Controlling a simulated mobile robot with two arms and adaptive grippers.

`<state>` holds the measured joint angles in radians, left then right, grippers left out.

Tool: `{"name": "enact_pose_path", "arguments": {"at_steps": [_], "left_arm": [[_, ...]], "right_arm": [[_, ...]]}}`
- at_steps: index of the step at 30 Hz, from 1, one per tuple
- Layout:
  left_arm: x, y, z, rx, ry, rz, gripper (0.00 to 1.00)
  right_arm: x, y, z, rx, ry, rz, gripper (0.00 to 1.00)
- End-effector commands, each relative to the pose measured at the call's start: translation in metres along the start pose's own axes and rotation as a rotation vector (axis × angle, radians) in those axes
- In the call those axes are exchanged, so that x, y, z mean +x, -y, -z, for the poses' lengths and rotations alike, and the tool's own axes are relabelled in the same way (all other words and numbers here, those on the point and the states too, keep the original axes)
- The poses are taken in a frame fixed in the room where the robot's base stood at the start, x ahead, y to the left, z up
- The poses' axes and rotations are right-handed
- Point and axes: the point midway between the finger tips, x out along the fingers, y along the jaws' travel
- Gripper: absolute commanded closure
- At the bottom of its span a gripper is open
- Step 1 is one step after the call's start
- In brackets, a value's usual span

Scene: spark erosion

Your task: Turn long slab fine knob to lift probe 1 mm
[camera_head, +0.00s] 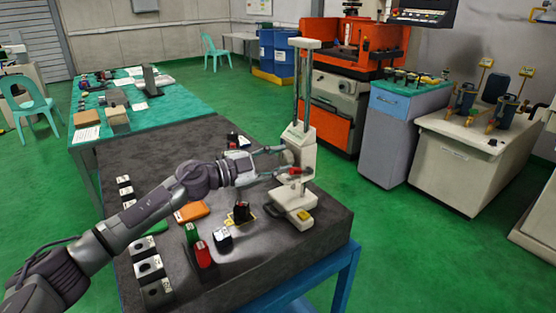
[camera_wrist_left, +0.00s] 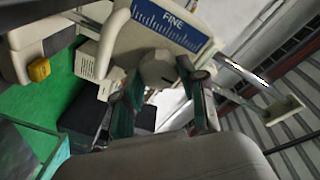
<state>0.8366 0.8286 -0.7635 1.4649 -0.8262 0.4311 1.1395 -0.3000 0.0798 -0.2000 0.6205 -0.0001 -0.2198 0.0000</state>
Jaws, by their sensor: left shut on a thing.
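The probe stand (camera_head: 302,95) rises on a pale post at the right part of the dark slab table, with its pale carriage (camera_head: 303,150) partway up and its base (camera_head: 288,200) on the slab. My left gripper (camera_head: 286,163) reaches the carriage from the left. In the left wrist view the fine knob (camera_wrist_left: 156,70) is a pale, faceted knob below a blue scale marked FINE (camera_wrist_left: 172,22). The two fingers of my left gripper (camera_wrist_left: 162,78) are closed on either side of it. The probe tip is too small to make out. My right gripper is out of view.
On the slab (camera_head: 260,262) are an orange case (camera_head: 191,211), green and red blocks (camera_head: 203,254), and a row of grey blocks (camera_head: 150,268) along the left edge. A yellow button (camera_head: 304,215) sits on the stand's base. Open green floor lies to the right.

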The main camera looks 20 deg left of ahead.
Motion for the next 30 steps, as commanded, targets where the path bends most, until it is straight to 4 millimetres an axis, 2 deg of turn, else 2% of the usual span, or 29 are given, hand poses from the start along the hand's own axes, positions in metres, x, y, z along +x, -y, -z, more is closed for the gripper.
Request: {"name": "enact_pose_path", "arguments": {"at_steps": [11, 30], "left_arm": [[0.0, 0.003, 0.003, 0.188, 0.021, -0.02, 0.94], [0.0, 0.001, 0.004, 0.784, 0.082, -0.082, 0.94]], "right_arm": [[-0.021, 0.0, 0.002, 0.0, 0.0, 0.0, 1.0], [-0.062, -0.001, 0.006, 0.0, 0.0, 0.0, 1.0]]}}
